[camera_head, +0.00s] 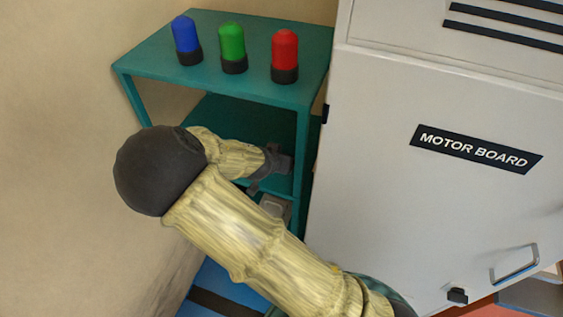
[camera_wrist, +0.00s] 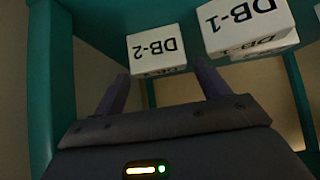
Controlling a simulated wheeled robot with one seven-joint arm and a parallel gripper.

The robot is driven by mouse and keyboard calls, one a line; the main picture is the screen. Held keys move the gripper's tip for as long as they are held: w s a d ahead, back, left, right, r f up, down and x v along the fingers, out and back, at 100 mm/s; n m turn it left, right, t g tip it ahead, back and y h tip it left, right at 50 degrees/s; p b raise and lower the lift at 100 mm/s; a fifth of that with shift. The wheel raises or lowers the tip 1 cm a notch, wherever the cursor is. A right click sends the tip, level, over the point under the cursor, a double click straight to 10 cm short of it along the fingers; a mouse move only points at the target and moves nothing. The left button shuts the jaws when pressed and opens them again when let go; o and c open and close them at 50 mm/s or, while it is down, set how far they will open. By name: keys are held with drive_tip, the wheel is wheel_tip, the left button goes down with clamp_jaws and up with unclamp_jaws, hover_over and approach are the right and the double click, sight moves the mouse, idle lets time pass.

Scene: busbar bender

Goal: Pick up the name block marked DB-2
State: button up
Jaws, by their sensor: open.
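The white name block marked DB-2 (camera_wrist: 156,48) shows in the wrist view, its black lettering upside down, just past my fingertips. My gripper (camera_wrist: 162,82) is open with nothing between its fingers, and the block is ahead of the gap between them, apart from both as far as I can see. In the head view my gripper (camera_head: 272,168) reaches into the teal shelf (camera_head: 248,118) below its top. The DB-2 block cannot be made out there.
A white block marked DB-1 (camera_wrist: 242,24) is right of DB-2, close to my right finger, with another lettered white face under it. Blue (camera_head: 186,35), green (camera_head: 232,42) and red (camera_head: 285,50) lamps stand on the shelf top. A MOTOR BOARD cabinet (camera_head: 420,220) stands at right.

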drive_tip(key=p+x, duration=0.2)
drive_tip(key=x, duration=0.2)
drive_tip(key=shift+w+d, duration=0.2)
drive_tip(key=shift+w+f, duration=0.25)
drive_tip(key=shift+f, duration=0.2)
drive_tip(key=shift+c, duration=0.4)
drive_tip(key=c, duration=0.7)
